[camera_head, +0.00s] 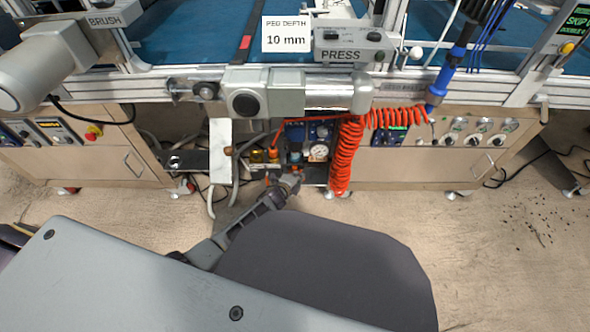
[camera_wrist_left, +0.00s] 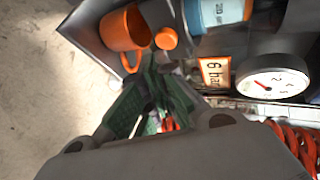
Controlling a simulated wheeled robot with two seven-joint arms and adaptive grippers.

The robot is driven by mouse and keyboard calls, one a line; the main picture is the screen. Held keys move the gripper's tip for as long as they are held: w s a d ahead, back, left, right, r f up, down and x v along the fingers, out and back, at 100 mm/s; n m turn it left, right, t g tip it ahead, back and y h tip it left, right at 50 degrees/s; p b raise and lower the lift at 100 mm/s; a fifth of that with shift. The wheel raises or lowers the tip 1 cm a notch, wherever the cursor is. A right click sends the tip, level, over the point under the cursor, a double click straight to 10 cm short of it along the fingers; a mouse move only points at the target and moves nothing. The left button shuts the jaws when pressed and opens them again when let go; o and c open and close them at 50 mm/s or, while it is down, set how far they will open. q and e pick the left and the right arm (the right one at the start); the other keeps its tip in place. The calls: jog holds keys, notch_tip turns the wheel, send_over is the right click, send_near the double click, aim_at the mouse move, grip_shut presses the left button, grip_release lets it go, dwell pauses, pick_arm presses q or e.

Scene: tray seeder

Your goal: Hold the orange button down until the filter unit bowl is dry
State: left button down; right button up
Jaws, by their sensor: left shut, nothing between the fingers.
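My left gripper (camera_head: 291,180) is low in front of the open bay under the bench. In the left wrist view its green-padded fingers (camera_wrist_left: 158,75) are shut with nothing between them. A small round orange button (camera_wrist_left: 166,38) shows just beyond the fingertips; I cannot tell whether they touch it. A blue bowl with a pale label (camera_wrist_left: 215,12), apparently the filter unit's, is cut off by the top edge of that view. Whether it holds water cannot be made out. My right gripper is not in view.
An orange cup-like part (camera_wrist_left: 125,30) sits beside the button. A dial gauge (camera_wrist_left: 272,82) and a "6 bar" label (camera_wrist_left: 215,72) are to the right. A red coiled hose (camera_head: 345,155) hangs right of the bay.

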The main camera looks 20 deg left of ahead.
pick_arm(q)
jog(key=shift+w+a, duration=0.1)
jog(key=shift+w, duration=0.15)
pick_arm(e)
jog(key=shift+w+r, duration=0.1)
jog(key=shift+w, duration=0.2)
pick_arm(q)
jog(key=shift+w, duration=0.25)
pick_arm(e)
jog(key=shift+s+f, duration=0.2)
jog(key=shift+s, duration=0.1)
pick_arm(q)
jog(key=shift+w+a, duration=0.1)
jog(key=shift+w, duration=0.1)
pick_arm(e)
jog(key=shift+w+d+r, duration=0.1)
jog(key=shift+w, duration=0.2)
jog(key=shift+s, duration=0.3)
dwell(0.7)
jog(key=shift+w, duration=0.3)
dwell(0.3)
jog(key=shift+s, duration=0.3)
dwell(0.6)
